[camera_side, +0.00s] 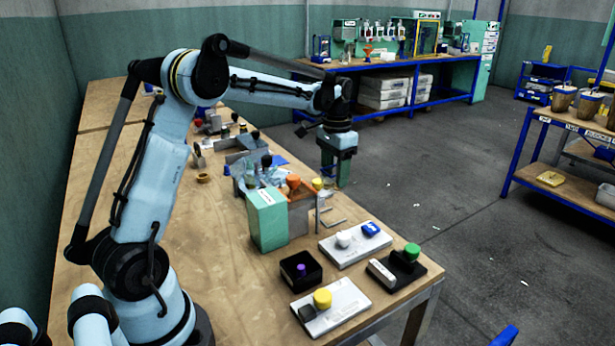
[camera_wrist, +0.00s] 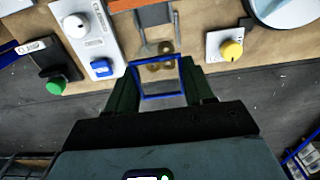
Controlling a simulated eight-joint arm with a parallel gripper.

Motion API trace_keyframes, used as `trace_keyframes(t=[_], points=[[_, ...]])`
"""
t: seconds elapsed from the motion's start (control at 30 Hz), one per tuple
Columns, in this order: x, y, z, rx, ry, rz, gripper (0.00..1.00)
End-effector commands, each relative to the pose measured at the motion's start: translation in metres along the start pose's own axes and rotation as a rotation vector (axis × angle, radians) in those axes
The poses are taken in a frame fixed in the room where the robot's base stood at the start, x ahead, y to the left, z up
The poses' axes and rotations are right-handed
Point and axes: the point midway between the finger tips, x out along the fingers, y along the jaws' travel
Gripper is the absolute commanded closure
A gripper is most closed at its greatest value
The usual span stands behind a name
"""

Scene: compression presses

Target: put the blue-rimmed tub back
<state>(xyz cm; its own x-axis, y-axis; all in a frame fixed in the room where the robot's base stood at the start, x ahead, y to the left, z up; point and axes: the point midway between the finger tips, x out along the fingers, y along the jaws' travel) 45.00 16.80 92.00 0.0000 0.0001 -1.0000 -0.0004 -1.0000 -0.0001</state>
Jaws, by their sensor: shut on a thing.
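The blue-rimmed tub (camera_wrist: 164,97) shows in the wrist view as a squarish blue rim between the two dark green fingers of my gripper (camera_wrist: 158,87). My gripper is shut on it. Within the rim I see a pale area and small brass-coloured rings; I cannot tell whether these lie inside the tub or below it. In the side view my gripper (camera_side: 336,172) points down near the bench's right edge, behind the green-fronted press (camera_side: 267,220). The tub is not clearly visible there.
Clamps crowd the bench behind the press.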

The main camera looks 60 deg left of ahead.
Motion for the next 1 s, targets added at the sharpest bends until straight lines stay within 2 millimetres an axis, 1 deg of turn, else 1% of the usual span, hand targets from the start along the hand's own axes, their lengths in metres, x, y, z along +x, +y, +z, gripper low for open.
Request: trace_keyframes(t=[0.17, 0.4, 0.5, 0.73, 0.87, 1.0], points=[[-0.025, 0.0, 0.0, 0.0, 0.0, 0.0, 0.81], [-0.079, 0.0, 0.0, 0.0, 0.0, 0.0, 0.81], [-0.098, 0.0, 0.0, 0.0, 0.0, 0.0, 0.81], [-0.129, 0.0, 0.0, 0.0, 0.0, 0.0, 0.81], [-0.131, -0.022, 0.024, -0.006, 0.0, -0.001, 0.81], [-0.133, -0.044, 0.054, -0.007, 0.001, -0.001, 0.81]])
